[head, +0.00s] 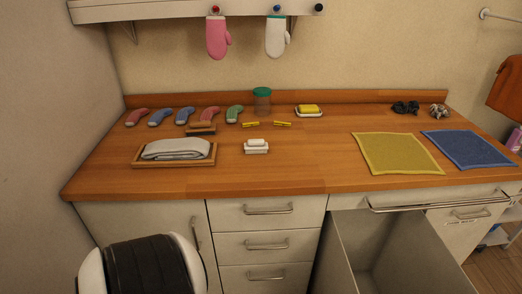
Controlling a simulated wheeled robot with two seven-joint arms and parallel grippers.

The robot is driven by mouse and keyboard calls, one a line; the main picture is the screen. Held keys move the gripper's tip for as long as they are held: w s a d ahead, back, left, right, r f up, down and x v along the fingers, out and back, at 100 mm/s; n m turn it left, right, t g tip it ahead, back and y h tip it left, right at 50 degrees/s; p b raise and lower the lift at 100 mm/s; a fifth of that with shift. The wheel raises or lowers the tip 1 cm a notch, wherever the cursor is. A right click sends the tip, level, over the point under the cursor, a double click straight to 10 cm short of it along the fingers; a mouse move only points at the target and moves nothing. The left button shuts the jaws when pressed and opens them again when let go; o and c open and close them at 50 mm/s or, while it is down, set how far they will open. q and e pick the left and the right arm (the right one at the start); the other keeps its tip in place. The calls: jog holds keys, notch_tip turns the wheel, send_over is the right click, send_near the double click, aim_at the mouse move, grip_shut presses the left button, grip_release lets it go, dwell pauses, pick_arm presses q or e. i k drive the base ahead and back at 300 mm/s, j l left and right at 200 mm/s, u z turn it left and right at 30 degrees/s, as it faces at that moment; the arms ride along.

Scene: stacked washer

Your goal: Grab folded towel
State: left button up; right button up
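A folded white-grey towel (174,149) lies in a shallow wooden tray (211,161) on the left part of the wooden counter. The towel looks flat and untouched. Neither of my grippers shows in the head view. A rounded black and white part at the bottom left, in front of the drawers, appears to be a piece of my own body.
A yellow cloth (397,154) and blue cloth (468,149) lie at right. An open drawer (385,250) juts out below. Mid-counter front is clear.

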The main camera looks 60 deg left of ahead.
aim_at(192, 148)
jog(key=j+u, duration=0.25)
jog(key=u, duration=0.25)
jog(key=i+j+u, duration=0.15)
jog(key=u, duration=0.35)
jog(key=i+j+u, duration=0.15)
jog(key=u, duration=0.35)
jog(key=i+j+u, duration=0.15)
jog(key=u, duration=0.35)
jog(key=i+u, duration=0.2)
jog(key=u, duration=0.3)
